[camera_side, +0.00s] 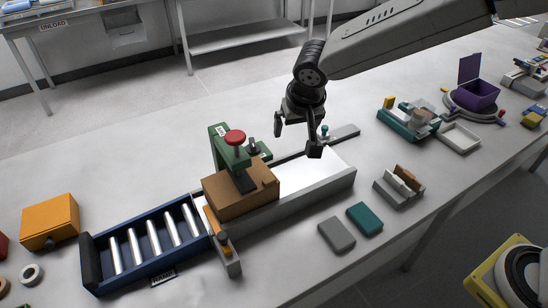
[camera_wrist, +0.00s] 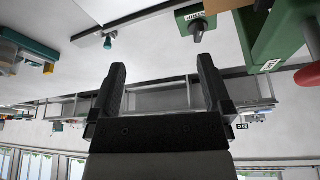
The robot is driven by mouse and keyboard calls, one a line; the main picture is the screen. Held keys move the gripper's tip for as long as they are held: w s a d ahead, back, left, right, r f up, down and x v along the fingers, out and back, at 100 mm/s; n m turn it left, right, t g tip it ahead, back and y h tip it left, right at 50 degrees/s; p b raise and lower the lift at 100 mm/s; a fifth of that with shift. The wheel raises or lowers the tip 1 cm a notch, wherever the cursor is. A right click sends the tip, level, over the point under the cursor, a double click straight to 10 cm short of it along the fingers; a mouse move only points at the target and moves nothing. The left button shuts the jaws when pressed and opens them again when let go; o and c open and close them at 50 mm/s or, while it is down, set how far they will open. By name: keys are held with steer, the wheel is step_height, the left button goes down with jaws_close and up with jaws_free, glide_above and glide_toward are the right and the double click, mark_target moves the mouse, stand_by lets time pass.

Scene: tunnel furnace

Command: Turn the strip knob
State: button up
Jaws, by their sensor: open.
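A black knob (camera_wrist: 198,32) sits on a small green box (camera_wrist: 183,16) with a white label whose text I cannot read surely; it looks like the strip knob. In the side view the knob (camera_side: 253,146) shows behind the brown tunnel housing, beside the green frame (camera_side: 217,140). My gripper (camera_side: 297,140) is open and empty, pointing down, above and to the right of the knob and apart from it. In the wrist view my gripper (camera_wrist: 162,66) has its two fingers spread with nothing between them.
A red mushroom button (camera_side: 235,138) tops the green frame above the brown housing (camera_side: 240,190). A teal-topped peg (camera_side: 325,131) stands behind the white conveyor bed (camera_side: 318,172). A blue roller conveyor (camera_side: 150,240) lies at left. Grey and teal blocks (camera_side: 364,218) lie in front.

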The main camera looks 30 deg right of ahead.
steer(key=w+f+n+g+y, duration=0.1)
steer(key=w+f+n, duration=0.1)
steer(key=w+n, duration=0.2)
steer(key=n+g+y, duration=0.2)
steer(key=n+y, duration=0.3)
steer(key=n, duration=0.9)
glide_toward(253, 142)
steer(key=shift+w+a+f, duration=0.1)
steer(key=shift+a+f, duration=0.4)
steer(key=shift+f, duration=0.1)
steer(key=shift+x, duration=3.9)
steer(key=shift+d, duration=0.15)
steer(key=shift+h, duration=0.3)
steer(key=c, duration=1.3)
steer(key=shift+m, duration=0.3)
